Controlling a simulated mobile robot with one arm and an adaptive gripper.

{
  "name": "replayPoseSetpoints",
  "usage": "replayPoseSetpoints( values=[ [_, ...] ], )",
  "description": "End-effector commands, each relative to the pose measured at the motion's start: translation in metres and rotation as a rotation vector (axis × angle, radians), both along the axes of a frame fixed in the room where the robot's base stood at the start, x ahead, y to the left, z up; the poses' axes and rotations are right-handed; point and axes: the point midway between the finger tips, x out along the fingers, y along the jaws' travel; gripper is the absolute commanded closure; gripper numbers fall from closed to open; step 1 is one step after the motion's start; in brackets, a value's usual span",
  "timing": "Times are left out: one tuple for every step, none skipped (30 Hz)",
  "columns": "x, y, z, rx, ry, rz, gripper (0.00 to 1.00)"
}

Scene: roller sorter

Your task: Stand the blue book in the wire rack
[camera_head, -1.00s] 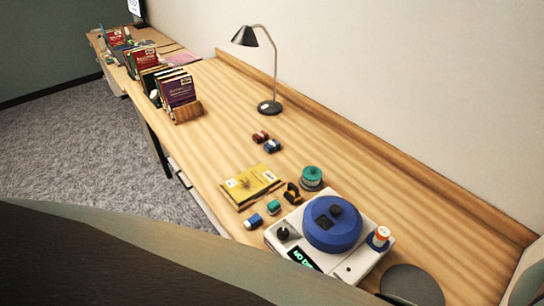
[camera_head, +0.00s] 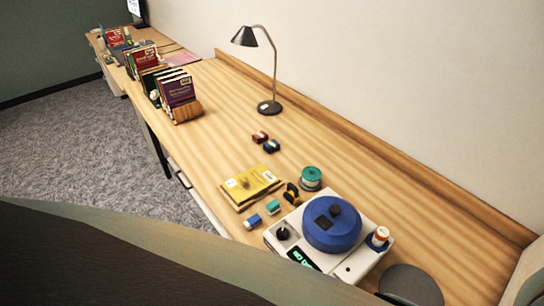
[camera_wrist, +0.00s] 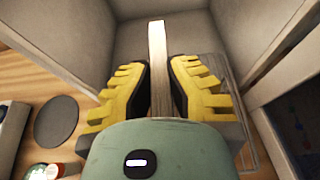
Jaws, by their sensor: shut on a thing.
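My gripper (camera_wrist: 160,70) has two yellow ridged fingers, seen in the wrist view. It is shut on a thin, book-like slab (camera_wrist: 157,45) that stands on edge between the fingers and reaches beyond their tips. Only a pale narrow edge and a brownish strip of it show, so I cannot see a blue cover. Thin grey wires, apparently the wire rack (camera_wrist: 216,68), show just right of the right finger inside a grey-walled space. The fingers hide part of them, and I cannot tell whether the slab touches them. Neither gripper nor wire rack shows in the head view.
Grey walls (camera_wrist: 95,45) flank my gripper closely. In the head view, the wooden desk (camera_head: 215,150) holds a blue-topped machine (camera_head: 333,228), a yellow book (camera_head: 250,183), a lamp (camera_head: 269,107) and books in a wooden holder (camera_head: 187,113). A dark round pad (camera_head: 412,284) lies beside the machine.

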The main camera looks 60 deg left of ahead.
Motion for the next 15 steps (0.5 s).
replayPoseSetpoints(
  values=[
    [-0.0001, -0.0005, 0.0008, 0.000, -0.002, -0.001, 1.00],
    [0.0000, -0.0005, 0.0006, 0.000, -0.002, -0.001, 1.00],
    [-0.0001, -0.0005, -0.0005, 0.000, -0.002, -0.001, 1.00],
    [0.0000, -0.0005, -0.0017, 0.000, -0.002, -0.001, 1.00],
    [0.0000, -0.0005, -0.0028, 0.000, -0.002, -0.001, 1.00],
    [-0.0003, -0.0004, -0.0028, 0.000, 0.000, -0.001, 0.82],
    [-0.0001, -0.0004, -0.0023, -0.001, 0.000, -0.001, 0.79],
    [0.0000, -0.0003, -0.0022, -0.001, 0.000, 0.000, 0.76],
    [0.0000, -0.0002, -0.0023, 0.000, 0.000, 0.000, 0.71],
    [0.0000, -0.0001, -0.0023, 0.000, 0.000, 0.000, 0.68],
    [0.0001, -0.0001, -0.0023, 0.000, 0.000, 0.000, 0.65],
    [0.0001, 0.0000, -0.0023, 0.000, 0.000, 0.001, 0.65],
    [0.0001, 0.0000, -0.0023, 0.000, 0.000, 0.001, 0.65],
    [0.0002, 0.0000, -0.0024, 0.000, 0.000, 0.001, 0.65],
    [0.0002, 0.0001, -0.0024, 0.000, 0.000, 0.001, 0.65]
  ],
)
